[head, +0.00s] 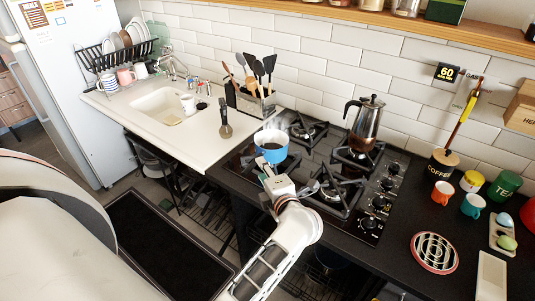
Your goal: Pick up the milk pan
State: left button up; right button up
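The pan's handle is hidden or merges with the gripper. The fingers are too small and covered to show whether they are closed on it.
A moka pot (367,122) stands at the back of the hob. A utensil holder (248,102) and sink (167,106) are left of it. Mugs (443,192), a coffee jar (442,163) and a round trivet (434,252) are on the right. The tiled wall is close behind.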

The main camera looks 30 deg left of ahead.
pick_arm(q)
jog(key=b+x, duration=0.4)
jog(key=x, duration=0.2)
jog(key=shift+w, duration=0.3)
pick_arm(e)
jog(key=f, duration=0.1)
jog(key=a, duration=0.1)
jog(key=f, duration=0.1)
jog(key=shift+w+a+f+y, duration=0.25)
jog(key=shift+w+f+y, duration=0.05)
jog(key=shift+f, duration=0.05)
pick_arm(q)
jog(key=shift+d+r, duration=0.1)
grip_shut()
jog(key=shift+r, duration=0.1)
pick_arm(e)
jog(key=shift+r, duration=0.1)
